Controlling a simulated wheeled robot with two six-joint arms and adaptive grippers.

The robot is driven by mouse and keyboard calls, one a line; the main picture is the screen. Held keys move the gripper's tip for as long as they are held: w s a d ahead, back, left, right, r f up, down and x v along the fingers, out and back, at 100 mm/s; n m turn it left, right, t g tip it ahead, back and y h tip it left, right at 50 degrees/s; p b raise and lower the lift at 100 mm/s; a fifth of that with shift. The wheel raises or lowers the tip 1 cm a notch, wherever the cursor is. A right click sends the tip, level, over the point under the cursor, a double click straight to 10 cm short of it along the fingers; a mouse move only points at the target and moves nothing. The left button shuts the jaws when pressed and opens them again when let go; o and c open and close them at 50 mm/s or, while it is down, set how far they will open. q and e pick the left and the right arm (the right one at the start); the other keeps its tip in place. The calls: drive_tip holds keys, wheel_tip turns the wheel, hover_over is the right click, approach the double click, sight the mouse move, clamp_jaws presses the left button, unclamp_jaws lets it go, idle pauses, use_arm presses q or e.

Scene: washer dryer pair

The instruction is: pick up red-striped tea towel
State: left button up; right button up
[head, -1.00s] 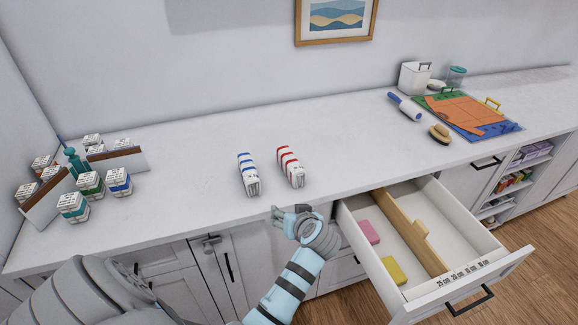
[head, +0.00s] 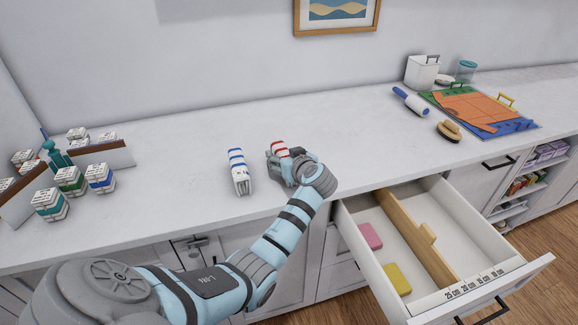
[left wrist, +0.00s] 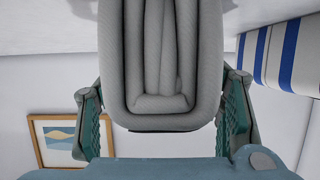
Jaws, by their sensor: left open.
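The red-striped tea towel (head: 279,149) lies folded on the white countertop, its near part hidden behind my left gripper in the head view. My left gripper (head: 281,168) is at the towel's near end, open. In the left wrist view the folded grey-white end of the towel (left wrist: 162,60) sits between the two spread fingers of the gripper (left wrist: 162,118), with a gap visible on each side. A blue-striped towel (head: 239,172) lies to the left of it, and its stripes show in the left wrist view (left wrist: 288,50). My right gripper is not in view.
An open drawer (head: 487,222) with a wooden divider, a pink block and a yellow block juts out at the right below the counter. Small labelled boxes (head: 70,180) stand at the left. A lint roller (head: 411,101) and brush (head: 448,130) lie at the right.

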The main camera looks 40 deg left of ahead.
use_arm(q)
drive_tip(key=shift+w+a+f, duration=0.1)
drive_tip(key=shift+w+a, duration=0.05)
drive_tip(key=shift+w, duration=0.05)
drive_tip(key=shift+s+r, duration=0.2)
drive_tip(key=shift+s, duration=0.05)
drive_tip(key=c, duration=1.3)
drive_tip(key=shift+o, duration=0.2)
